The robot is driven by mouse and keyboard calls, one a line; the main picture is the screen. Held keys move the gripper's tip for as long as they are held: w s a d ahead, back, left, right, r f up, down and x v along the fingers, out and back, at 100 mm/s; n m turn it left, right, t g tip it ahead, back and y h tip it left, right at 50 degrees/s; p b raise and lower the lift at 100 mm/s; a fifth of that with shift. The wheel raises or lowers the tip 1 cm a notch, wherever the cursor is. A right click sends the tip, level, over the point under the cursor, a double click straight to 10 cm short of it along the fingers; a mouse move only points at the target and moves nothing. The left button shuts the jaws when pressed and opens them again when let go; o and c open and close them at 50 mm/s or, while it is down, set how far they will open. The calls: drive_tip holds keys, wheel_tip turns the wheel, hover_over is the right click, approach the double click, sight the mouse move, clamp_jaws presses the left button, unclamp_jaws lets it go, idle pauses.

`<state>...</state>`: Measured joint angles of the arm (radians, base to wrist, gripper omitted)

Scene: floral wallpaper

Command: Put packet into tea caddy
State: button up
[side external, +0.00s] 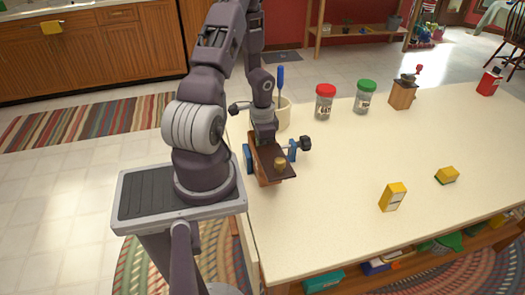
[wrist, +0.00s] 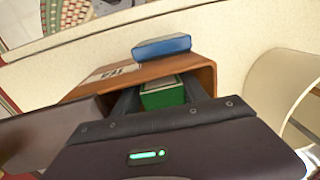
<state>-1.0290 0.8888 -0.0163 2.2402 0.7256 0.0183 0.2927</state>
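The tea caddy (side external: 268,177) is a wooden box standing near the left edge of the table. Its dark brown lid (side external: 270,158) with a brass knob is toward me. In the wrist view the caddy (wrist: 205,75) is open at the top, with dark lettering on a pale label. My gripper (wrist: 160,95) points into its mouth. A green packet (wrist: 163,95) with a pale top edge sits between the two dark fingers, which appear against its sides. The packet is partly inside the caddy mouth; its lower end is hidden. In the side view the packet and fingertips are hidden.
Blue pieces (side external: 292,150) flank the caddy. A cream crock (side external: 285,115) stands close behind. A red-lidded jar (side external: 325,103), a green-lidded jar (side external: 365,98) and a grinder (side external: 403,93) stand further back. The middle table is clear.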

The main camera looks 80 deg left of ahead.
drive_tip(key=shift+o, duration=0.4)
drive_tip(key=shift+r, duration=0.25)
wheel_tip(320, 180, up, 11)
drive_tip(key=shift+r, duration=0.15)
drive_tip(key=w+d+r+t+y, duration=0.1)
drive_tip(key=w+d+r, duration=0.4)
drive_tip(key=d+r, duration=0.3)
drive_tip(key=s+d+r+t, duration=0.2)
drive_tip(key=s+d+r, duration=0.2)
drive_tip(key=d, duration=0.5)
drive_tip(key=s+d+r+t+h, duration=0.1)
drive_tip(key=s+d+r, duration=0.3)
drive_tip(key=d+r, duration=0.5)
drive_tip(key=shift+d+t, duration=0.2)
drive_tip(key=shift+t, duration=0.6)
drive_tip(key=shift+c, duration=0.4)
